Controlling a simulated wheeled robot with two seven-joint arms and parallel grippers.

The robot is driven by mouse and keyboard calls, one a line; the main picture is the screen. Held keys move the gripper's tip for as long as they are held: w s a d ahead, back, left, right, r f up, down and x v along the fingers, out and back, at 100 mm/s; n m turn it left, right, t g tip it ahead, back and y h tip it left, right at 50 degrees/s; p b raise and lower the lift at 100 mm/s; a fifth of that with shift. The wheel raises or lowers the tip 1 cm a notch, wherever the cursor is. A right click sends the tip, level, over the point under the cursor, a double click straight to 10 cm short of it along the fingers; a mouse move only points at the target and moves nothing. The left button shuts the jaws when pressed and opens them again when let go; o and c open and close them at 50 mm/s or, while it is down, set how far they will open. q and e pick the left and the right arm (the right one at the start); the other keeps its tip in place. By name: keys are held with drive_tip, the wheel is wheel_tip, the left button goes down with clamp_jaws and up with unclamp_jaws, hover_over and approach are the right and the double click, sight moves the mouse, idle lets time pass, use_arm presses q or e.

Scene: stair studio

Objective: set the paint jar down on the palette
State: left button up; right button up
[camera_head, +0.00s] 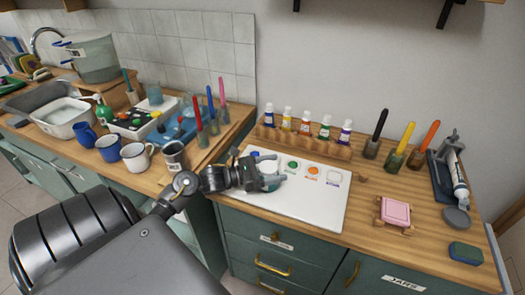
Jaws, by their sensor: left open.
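The white palette (315,205) lies flat on the wooden counter and bears a row of round paint spots, green and orange among them. My left gripper (274,178) is open, low over the left part of the palette. Several small white-capped paint bottles (304,127) with coloured labels stand in a wooden rack (325,145) behind the palette. My right gripper is not in view.
Mugs (137,156) and a metal cup (174,155) stand left. Counter between palette and pink stand is clear.

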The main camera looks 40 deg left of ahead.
use_arm(q)
drive_tip(key=b+v, duration=0.2)
drive_tip(key=shift+s+a+f, duration=0.1)
drive_tip(key=shift+s+f, duration=0.15)
drive_tip(key=b+v, duration=0.2)
drive_tip(key=v, duration=0.6)
drive_tip(key=shift+r+b, duration=0.15)
drive_tip(key=shift+b, duration=0.25)
drive_tip(key=shift+s+a+r, duration=0.2)
drive_tip(key=shift+s+a, duration=0.25)
drive_tip(key=shift+s, duration=0.15)
drive_tip(key=shift+d+f, duration=0.1)
